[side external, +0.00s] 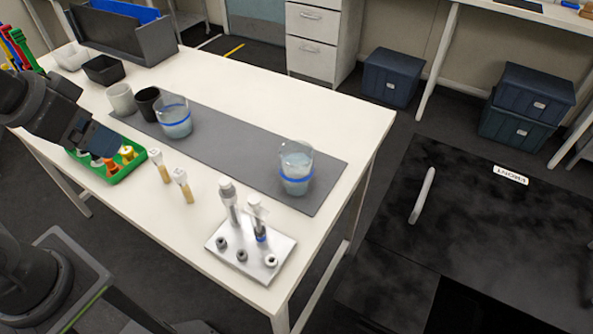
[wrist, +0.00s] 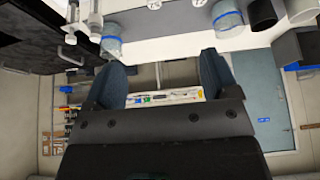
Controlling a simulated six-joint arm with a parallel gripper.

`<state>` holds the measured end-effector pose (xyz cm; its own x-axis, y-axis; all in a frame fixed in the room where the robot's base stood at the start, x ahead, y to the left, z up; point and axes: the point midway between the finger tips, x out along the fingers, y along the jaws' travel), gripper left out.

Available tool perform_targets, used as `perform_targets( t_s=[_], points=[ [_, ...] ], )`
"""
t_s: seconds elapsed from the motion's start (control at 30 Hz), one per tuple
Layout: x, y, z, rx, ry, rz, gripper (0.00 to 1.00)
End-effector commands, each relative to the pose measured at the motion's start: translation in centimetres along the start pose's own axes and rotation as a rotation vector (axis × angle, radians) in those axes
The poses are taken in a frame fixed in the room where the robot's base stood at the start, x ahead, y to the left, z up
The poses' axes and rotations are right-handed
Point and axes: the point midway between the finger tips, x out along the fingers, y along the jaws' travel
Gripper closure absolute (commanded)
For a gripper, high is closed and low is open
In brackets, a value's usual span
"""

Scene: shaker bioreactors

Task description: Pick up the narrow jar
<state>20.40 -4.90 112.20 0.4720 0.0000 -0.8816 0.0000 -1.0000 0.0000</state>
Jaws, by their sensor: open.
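Two clear glass jars with blue bands and pale liquid stand upright on a grey mat (side external: 235,146). The right jar (side external: 296,168) looks a little slimmer than the left jar (side external: 174,118), but I cannot tell surely which is the narrow one. In the wrist view the right jar (wrist: 111,44) shows at upper left and the left jar (wrist: 228,18) at upper right. My gripper (side external: 98,140) is above the table's left side, over the green rack and apart from both jars. In the wrist view its fingers (wrist: 163,66) are spread with nothing between them.
A green rack (side external: 127,171) with coloured caps sits below my gripper. A metal holder (side external: 251,255) with upright tools is at the front right. The mat between jars is clear.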

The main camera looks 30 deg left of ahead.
Motion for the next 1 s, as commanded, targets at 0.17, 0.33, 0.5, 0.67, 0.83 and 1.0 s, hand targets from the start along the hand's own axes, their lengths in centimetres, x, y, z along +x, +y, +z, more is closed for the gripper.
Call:
perform_targets(
  t_s=[0.17,0.33,0.5,0.67,0.83,1.0],
  points=[
    [0.0,0.0,0.0,0.0,0.0,0.0,0.02],
    [0.0,0.0,0.0,0.0,0.0,0.0,0.0],
    [-0.9,0.0,-0.6,0.0,0.003,0.0,0.0],
    [-4.3,0.0,-2.4,0.0,0.007,0.0,0.0],
    [-3.8,0.2,-3.9,0.287,-0.104,-0.073,0.0],
    [-2.7,0.8,-6.3,0.645,-0.224,-0.176,0.0]
  ],
)
